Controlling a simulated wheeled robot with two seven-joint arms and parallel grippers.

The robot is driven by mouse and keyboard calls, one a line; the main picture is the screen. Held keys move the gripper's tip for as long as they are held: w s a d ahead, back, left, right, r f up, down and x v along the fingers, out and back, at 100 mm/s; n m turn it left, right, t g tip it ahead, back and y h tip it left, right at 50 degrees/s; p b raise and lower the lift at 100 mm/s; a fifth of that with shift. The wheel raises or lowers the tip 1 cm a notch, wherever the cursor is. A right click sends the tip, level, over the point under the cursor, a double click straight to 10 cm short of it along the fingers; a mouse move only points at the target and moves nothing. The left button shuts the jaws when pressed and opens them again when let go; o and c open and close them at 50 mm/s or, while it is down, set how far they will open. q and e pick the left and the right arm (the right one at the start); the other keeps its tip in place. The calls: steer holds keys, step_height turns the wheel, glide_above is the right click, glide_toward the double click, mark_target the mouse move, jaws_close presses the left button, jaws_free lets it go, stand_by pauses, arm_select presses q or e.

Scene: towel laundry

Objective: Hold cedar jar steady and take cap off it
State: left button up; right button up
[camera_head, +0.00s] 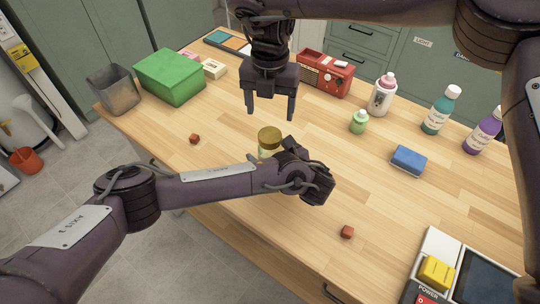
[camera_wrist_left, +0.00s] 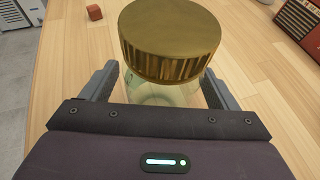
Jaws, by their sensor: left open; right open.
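The cedar jar (camera_head: 265,153) stands on the table, a pale glass jar with a ribbed gold cap (camera_head: 269,134) on top. My left forearm hides its lower part in the head view. In the left wrist view the gold cap (camera_wrist_left: 172,40) is large and near, with the clear jar body (camera_wrist_left: 150,90) below it. My left gripper (camera_wrist_left: 160,78) is open, with one finger on each side of the jar; I cannot tell if they touch it. My right gripper (camera_head: 270,112) is open and empty, pointing down above and behind the cap.
Small red cubes lie left (camera_head: 194,138) and front right (camera_head: 347,232). A green box (camera_head: 170,76), a bin (camera_head: 114,90), a red radio (camera_head: 325,73), bottles (camera_head: 382,95), a blue sponge (camera_head: 408,160) and a tray (camera_head: 440,245) stand around.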

mark_target(270, 135)
arm_select(q)
steer(key=shift+w+f, duration=0.1)
steer(key=shift+w, duration=0.05)
steer(key=c, duration=0.8)
arm_select(e)
steer(key=shift+w+f, duration=0.1)
steer(key=shift+w, duration=0.05)
arm_select(q)
steer(key=c, duration=0.9)
jaws_close()
arm_select(e)
steer(key=shift+m, duration=0.4)
steer(key=m, duration=0.4)
steer(key=shift+m, duration=0.4)
steer(key=m, duration=0.6)
steer(key=shift+m, duration=0.3)
steer(key=m, duration=0.9)
steer(key=shift+m, duration=0.4)
steer(key=shift+f+m, duration=0.3)
step_height(270, 135, down, 7)
steer(key=shift+f, duration=0.15)
